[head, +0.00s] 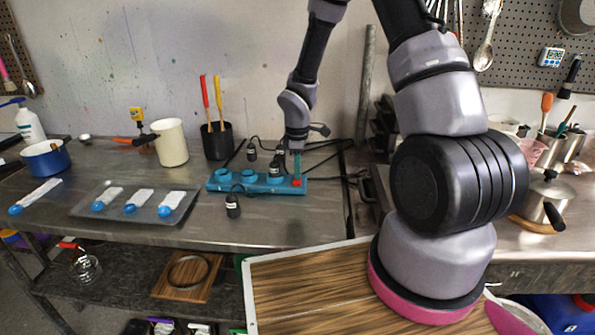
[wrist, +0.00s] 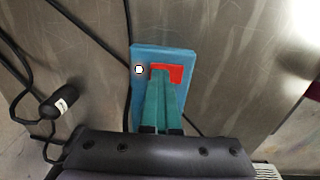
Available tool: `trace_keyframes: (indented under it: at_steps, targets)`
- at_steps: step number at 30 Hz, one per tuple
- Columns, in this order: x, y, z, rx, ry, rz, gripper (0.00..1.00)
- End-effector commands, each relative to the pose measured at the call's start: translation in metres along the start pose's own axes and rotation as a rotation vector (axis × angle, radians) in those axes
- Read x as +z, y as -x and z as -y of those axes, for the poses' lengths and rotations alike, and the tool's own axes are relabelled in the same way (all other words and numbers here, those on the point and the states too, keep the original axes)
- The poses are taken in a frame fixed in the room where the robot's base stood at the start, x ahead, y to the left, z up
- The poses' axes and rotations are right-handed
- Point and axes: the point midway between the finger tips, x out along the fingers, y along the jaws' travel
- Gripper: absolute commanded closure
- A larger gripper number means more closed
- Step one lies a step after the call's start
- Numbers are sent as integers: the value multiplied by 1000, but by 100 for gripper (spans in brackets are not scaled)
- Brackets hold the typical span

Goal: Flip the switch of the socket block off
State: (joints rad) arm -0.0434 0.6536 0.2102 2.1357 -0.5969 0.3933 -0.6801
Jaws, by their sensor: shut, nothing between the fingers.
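The blue socket block (head: 228,187) lies on the metal table, with sockets along its top and a red switch (head: 297,182) at its right end. My gripper (head: 297,177) points down over the switch end. Its teal fingers (wrist: 160,76) are shut together with nothing between them. The fingertips overlap the left part of the switch in the wrist view; I cannot tell whether they touch it or which way it is tipped.
A dark cup with red and yellow tools (head: 218,142) and a cream jug (head: 170,142) stand behind. A grey tray (head: 146,215) lies left. Bare table lies in front.

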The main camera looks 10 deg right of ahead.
Motion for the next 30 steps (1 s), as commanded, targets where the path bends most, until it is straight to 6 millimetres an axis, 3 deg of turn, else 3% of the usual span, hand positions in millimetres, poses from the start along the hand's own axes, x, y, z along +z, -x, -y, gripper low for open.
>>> trace_keyframes:
  at_steps: [1, 14, 17, 30]
  targets:
    - [2, -5, 14, -24, 1, 11, 100]
    - [2, -2, 16, -24, 1, 10, 100]
    - [2, 9, 14, -20, -1, 8, 100]
    - [1, 93, 10, -10, -2, 5, 100]
